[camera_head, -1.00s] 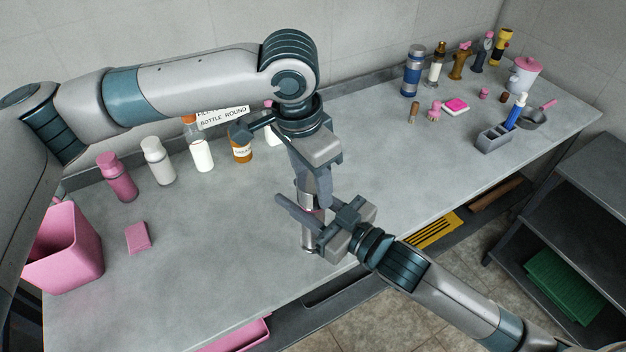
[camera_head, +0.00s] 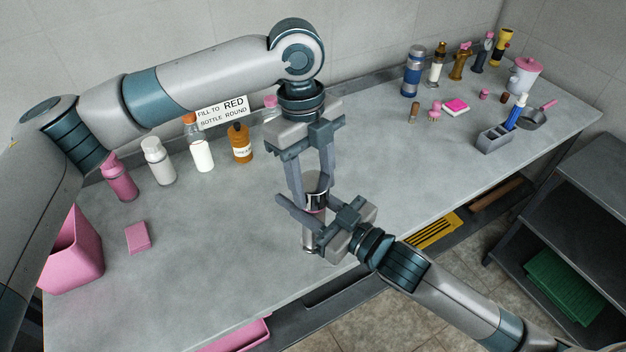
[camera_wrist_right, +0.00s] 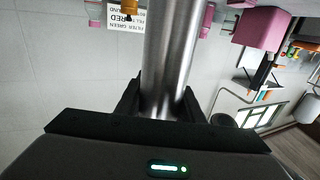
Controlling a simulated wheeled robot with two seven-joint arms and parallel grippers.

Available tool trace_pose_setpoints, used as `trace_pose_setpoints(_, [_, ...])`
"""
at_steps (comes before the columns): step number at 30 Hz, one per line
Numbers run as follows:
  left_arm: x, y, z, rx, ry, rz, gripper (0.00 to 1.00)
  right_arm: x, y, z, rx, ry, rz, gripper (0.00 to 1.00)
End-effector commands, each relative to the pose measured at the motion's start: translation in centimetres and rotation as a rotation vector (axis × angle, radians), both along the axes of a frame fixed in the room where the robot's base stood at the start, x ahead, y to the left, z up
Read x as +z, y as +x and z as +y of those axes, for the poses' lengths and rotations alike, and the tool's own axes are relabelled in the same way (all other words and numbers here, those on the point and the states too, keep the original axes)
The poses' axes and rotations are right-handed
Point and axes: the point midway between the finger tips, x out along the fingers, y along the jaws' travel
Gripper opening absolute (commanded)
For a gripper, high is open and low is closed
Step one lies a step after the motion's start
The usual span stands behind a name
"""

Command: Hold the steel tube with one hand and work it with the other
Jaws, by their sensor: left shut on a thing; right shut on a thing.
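The steel tube (camera_head: 308,237) stands roughly upright above the bench near its front edge, partly hidden by my grippers. My left gripper (camera_head: 313,190) points down from above, with one finger on each side of the tube's upper end, and is shut on it. My right gripper (camera_head: 310,208) reaches in from the lower right and is shut on the tube lower down, just below the left fingertips. In the right wrist view the shiny tube (camera_wrist_right: 170,50) runs between the two dark fingers (camera_wrist_right: 160,100). The tube's lower tip is near the bench; I cannot tell if it touches.
Several bottles, including an amber one (camera_head: 240,145), stand along the back wall by a sign (camera_head: 222,110). A pink bin (camera_head: 75,255) and pink block (camera_head: 138,237) are at left. A grey caddy (camera_head: 494,138) and pan (camera_head: 532,118) are at right. The bench middle is clear.

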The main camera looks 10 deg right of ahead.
Motion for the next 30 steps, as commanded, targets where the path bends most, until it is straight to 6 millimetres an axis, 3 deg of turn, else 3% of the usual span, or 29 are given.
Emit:
trace_pose_setpoints(18, [0.01,0.22,-0.07,-0.949,0.002,-0.003,0.24,-0.01,-0.1,0.04,0.002,0.0,0.0,0.0])
trace_pose_setpoints(20, [0.0,0.21,-0.08,-1.029,0.002,-0.003,0.24,-0.01,-0.1,0.04,0.002,0.0,0.0,0.0])
trace_pose_setpoints(24, [0.0,0.24,-0.02,-1.026,0.002,-0.004,0.24,-0.01,-0.11,0.05,0.002,0.0,0.0,0.0])
trace_pose_setpoints(25, [0.0,0.24,-0.02,-1.026,0.002,-0.004,0.48,-0.01,-0.12,0.06,0.002,0.0,0.0,0.0])
trace_pose_setpoints(27, [0.0,0.23,-0.03,-1.025,0.002,-0.003,0.65,0.0,-0.09,0.05,0.002,0.0,0.0,0.0])
trace_pose_setpoints(30, [-0.01,0.18,-0.05,-1.025,0.0,-0.003,0.68,0.03,-0.07,0.04,0.002,0.001,-0.001,0.0])
